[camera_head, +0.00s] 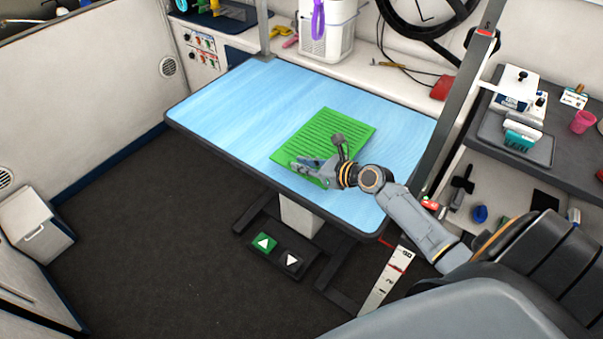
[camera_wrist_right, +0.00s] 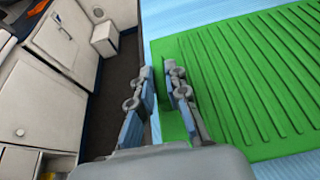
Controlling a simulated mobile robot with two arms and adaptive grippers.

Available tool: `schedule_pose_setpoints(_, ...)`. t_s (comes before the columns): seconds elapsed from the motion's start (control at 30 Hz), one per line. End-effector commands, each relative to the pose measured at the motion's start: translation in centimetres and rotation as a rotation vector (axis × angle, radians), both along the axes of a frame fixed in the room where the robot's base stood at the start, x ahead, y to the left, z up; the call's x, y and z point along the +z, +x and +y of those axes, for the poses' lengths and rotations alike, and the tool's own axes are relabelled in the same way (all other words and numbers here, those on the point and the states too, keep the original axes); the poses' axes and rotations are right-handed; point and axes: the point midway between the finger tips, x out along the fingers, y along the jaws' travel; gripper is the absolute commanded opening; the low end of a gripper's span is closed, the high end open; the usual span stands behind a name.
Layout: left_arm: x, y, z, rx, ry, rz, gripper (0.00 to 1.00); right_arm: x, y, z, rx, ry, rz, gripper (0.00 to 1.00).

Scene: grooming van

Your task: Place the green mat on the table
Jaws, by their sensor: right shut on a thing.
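The green ribbed mat (camera_head: 327,136) lies over the light blue top of the table (camera_head: 232,105), near its middle and front edge. It appears flat on the top or very close to it; I cannot tell if it touches everywhere. My right gripper (camera_head: 308,170) is at the mat's near edge, shut on it. In the right wrist view the gripper (camera_wrist_right: 160,105) has its fingers on both sides of the edge of the mat (camera_wrist_right: 240,85). The table's blue top also shows in the right wrist view (camera_wrist_right: 185,14). My left gripper is not in view.
A dark counter with a grey tray (camera_head: 517,138) stands at the right. A foot pedal (camera_head: 277,251) lies on the dark floor below. The table's left part is clear.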

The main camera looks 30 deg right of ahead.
Motion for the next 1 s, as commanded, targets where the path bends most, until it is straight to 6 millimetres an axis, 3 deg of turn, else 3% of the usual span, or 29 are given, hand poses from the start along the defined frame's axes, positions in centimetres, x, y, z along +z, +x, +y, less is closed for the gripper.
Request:
schedule_pose_setpoints(0.13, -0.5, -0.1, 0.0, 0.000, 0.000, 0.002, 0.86, -1.0, 1.0, 0.1, -0.002, 0.000, -0.002, 0.00)
schedule_pose_setpoints(0.33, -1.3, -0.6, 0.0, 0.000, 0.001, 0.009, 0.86, -3.8, 0.8, 0.0, -0.001, -0.002, -0.001, 0.00)
schedule_pose_setpoints(0.73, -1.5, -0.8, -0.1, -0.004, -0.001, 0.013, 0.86, -4.2, 0.8, 0.1, -0.001, -0.001, -0.001, 0.00)
schedule_pose_setpoints(0.77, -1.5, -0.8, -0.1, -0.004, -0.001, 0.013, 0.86, -4.3, 0.8, 0.1, -0.001, -0.001, 0.000, 0.17)
schedule_pose_setpoints(0.87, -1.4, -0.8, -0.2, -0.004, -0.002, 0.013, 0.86, -4.2, 0.8, 0.1, 0.000, -0.001, 0.000, 0.37)
schedule_pose_setpoints(1.0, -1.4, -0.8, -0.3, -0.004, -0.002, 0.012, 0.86, -4.2, 0.8, 0.1, 0.000, 0.000, 0.000, 0.37)
